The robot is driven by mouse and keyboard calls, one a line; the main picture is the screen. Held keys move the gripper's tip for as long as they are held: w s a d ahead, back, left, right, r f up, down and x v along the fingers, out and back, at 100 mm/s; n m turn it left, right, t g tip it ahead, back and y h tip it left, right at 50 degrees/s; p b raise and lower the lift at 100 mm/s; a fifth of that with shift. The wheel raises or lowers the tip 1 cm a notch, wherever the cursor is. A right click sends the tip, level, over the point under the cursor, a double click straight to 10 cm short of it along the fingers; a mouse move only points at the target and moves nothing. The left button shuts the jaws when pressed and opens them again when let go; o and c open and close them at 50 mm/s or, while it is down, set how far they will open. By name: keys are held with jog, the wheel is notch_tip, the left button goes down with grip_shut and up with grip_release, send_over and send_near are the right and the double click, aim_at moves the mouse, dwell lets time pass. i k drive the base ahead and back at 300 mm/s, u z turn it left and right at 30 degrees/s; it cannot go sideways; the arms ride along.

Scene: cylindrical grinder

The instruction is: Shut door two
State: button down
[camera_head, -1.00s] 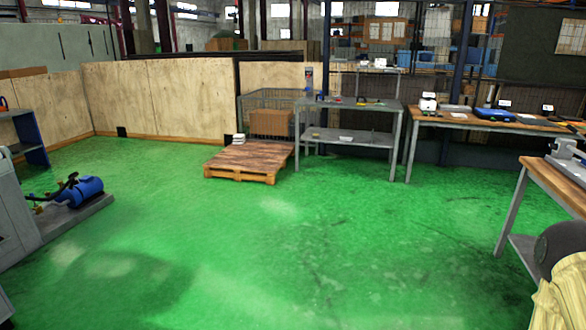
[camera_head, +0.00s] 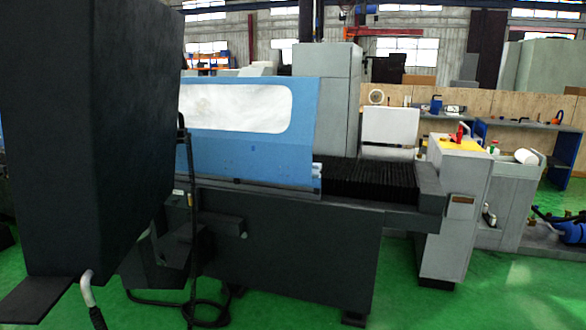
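A cylindrical grinder with a dark grey base (camera_head: 310,250) stands across the middle of the view. A light blue door panel (camera_head: 250,158) with a long, pale window is on its front. Its right edge stands beside black ribbed covers (camera_head: 385,185), which are uncovered to the right. Its left end is hidden behind a large dark box. I cannot tell which door is door two or whether another door is behind the box. My gripper is not in view.
The large dark box (camera_head: 90,140) fills the left side close to me, with cables hanging to the floor. A grey cabinet with a yellow top (camera_head: 460,200) stands right of the grinder. A blue motor (camera_head: 570,230) is at far right. Green floor (camera_head: 480,300) is clear at front right.

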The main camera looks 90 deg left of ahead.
aim_at(255, 106)
jog(key=u, duration=3.3)
jog(key=i, duration=1.65)
